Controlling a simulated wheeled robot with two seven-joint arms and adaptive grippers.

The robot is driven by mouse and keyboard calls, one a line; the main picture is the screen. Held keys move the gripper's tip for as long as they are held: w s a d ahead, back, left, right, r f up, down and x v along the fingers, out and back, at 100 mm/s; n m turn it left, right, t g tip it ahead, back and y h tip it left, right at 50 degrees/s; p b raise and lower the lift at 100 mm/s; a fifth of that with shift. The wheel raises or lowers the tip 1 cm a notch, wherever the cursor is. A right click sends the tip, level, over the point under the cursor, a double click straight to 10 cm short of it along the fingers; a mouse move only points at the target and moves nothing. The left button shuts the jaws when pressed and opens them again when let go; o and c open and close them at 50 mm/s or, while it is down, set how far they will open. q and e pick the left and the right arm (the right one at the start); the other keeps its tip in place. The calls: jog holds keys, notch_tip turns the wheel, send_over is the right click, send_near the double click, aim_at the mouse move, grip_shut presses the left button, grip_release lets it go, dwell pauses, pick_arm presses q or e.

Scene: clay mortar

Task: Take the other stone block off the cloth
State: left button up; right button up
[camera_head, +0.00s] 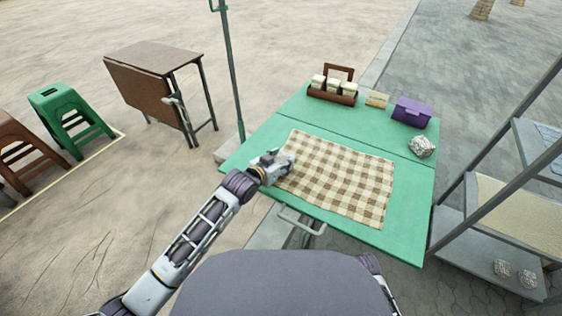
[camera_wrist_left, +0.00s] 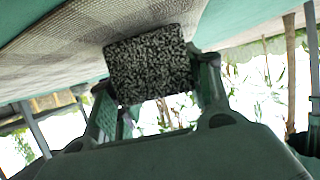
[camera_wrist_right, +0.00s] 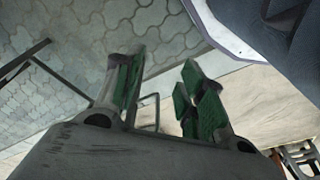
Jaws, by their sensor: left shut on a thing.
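The checked brown-and-cream cloth (camera_head: 345,178) lies flat on the green folding table (camera_head: 408,205). My left gripper (camera_head: 283,161) is at the cloth's left edge. It is shut on a speckled grey stone block (camera_wrist_left: 150,65), which shows between its fingers in the left wrist view; the head view mostly hides this block. I cannot tell whether the block touches the cloth. The other speckled stone block (camera_head: 421,146) sits on bare green tabletop at the right, off the cloth. My right gripper (camera_wrist_right: 160,90) is open and empty, over the paving.
A wooden caddy with jars (camera_head: 333,90), a small box (camera_head: 377,99) and a purple box (camera_head: 412,111) stand along the table's back. A green pole (camera_head: 231,70) rises at the table's left corner. A metal shelf (camera_head: 490,240) is close on the right.

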aim_at(281, 159)
pick_arm(q)
jog(key=shift+r, duration=0.55)
notch_tip(281, 159, up, 6)
jog(key=shift+r+p, duration=0.1)
jog(key=shift+p, duration=0.85)
jog(key=shift+r, duration=1.15)
pick_arm(e)
notch_tip(281, 159, down, 7)
jog(key=d, duration=0.1)
jog(key=shift+s+d+r, duration=0.15)
jog(key=shift+s+d, duration=0.05)
jog(key=shift+s, duration=0.1)
